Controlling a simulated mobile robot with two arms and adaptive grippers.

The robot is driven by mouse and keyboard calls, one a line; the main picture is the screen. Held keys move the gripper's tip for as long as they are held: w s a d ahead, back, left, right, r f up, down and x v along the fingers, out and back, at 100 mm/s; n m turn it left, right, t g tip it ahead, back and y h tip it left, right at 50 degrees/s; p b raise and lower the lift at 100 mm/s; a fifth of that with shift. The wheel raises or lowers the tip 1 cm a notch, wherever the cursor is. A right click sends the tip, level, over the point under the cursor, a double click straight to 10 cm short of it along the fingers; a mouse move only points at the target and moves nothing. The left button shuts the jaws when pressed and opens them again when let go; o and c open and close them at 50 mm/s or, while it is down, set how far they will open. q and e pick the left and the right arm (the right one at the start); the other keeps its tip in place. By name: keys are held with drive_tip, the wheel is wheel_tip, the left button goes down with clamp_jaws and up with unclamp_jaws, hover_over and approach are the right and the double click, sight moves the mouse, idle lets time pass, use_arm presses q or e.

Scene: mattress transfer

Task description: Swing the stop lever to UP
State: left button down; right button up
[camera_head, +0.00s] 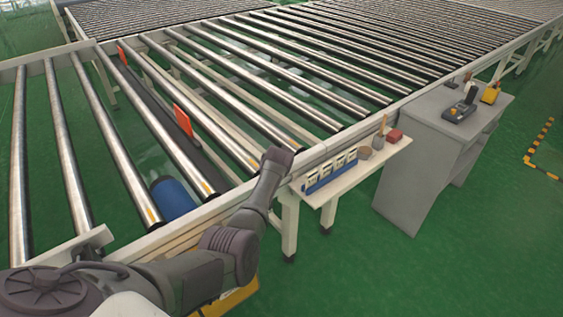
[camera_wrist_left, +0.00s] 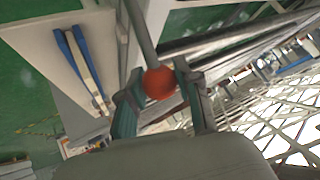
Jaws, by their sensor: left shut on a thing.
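In the left wrist view, the stop lever is a grey rod (camera_wrist_left: 140,32) ending in a round red-orange knob (camera_wrist_left: 159,83). My left gripper (camera_wrist_left: 158,78) has its two fingers on either side of the knob and is shut on it. In the head view my left arm reaches from the lower left to the conveyor's side rail; its fingers and the lever are hidden there. Two orange stop plates, a nearer one (camera_head: 182,120) and a farther one (camera_head: 122,56), stand up between the rollers on a dark bar. My right gripper is not in view.
A narrow shelf (camera_head: 325,197) beside the rail holds a blue rack (camera_head: 331,172) and small items, including a red block (camera_head: 394,135). A grey desk (camera_head: 425,165) stands beyond it. A blue cylinder (camera_head: 173,199) lies below the rollers. Green floor is open at the right.

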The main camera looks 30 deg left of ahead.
use_arm(q)
drive_tip(key=c, duration=1)
unclamp_jaws()
drive_tip(key=shift+w, duration=0.1)
drive_tip(key=shift+c, duration=0.2)
drive_tip(key=shift+o, duration=1.3)
drive_tip(key=shift+w+d+f, duration=0.1)
drive_tip(key=v, duration=1.2)
